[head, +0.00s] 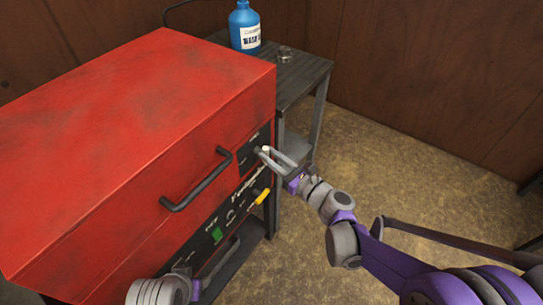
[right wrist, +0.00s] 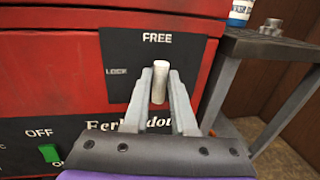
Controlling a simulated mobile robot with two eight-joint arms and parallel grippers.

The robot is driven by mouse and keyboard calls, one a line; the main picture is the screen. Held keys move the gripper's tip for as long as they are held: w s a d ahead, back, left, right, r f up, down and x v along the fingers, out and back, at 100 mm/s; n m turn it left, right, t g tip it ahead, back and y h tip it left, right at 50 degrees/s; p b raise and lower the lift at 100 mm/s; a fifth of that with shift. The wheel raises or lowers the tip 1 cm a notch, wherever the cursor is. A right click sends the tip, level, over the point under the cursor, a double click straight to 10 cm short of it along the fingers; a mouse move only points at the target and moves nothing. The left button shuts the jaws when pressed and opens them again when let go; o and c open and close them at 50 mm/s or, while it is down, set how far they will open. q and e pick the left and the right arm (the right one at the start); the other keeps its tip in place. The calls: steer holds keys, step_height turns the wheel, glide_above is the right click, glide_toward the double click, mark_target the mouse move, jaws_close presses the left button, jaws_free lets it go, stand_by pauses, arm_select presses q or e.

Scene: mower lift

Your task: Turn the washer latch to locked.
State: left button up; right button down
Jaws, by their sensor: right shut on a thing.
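The red washer (head: 150,140) fills the left of the head view. Its black latch plate (right wrist: 120,80) reads FREE at the top and LOCK at the left in the right wrist view. The pale latch handle (right wrist: 160,80) stands upright, pointing at FREE. My right gripper (head: 264,153) is at the latch plate, its fingers (right wrist: 160,95) shut on the latch handle from both sides. The latch's base is hidden behind the fingers. A grey part of my left arm shows at the bottom left of the head view; its gripper is not visible.
A dark bar handle (head: 198,182) sticks out of the washer front. Below are a green switch (right wrist: 49,152) by OFF and a yellow lever (head: 262,196). A grey side table (head: 295,78) holds a blue bottle (head: 244,25). The floor to the right is open.

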stand_by(0.4)
steer(key=shift+s+a+f+n+g+y+b, duration=0.2)
steer(key=shift+n+y, duration=0.5)
steer(key=shift+n, duration=2.65)
steer(key=shift+w+d+f+n+g+y+b, duration=0.25)
steer(key=shift+n+y, duration=0.45)
steer(key=shift+n, duration=2.6)
steer(key=shift+s+a+f+n+g+y+p, duration=0.25)
steer(key=shift+n+y, duration=0.45)
steer(key=shift+n, duration=2.65)
steer(key=shift+d, duration=0.1)
steer(key=c, duration=0.8)
jaws_free()
steer(key=shift+o, duration=0.2)
steer(key=shift+f, duration=0.1)
steer(key=shift+s, duration=0.1)
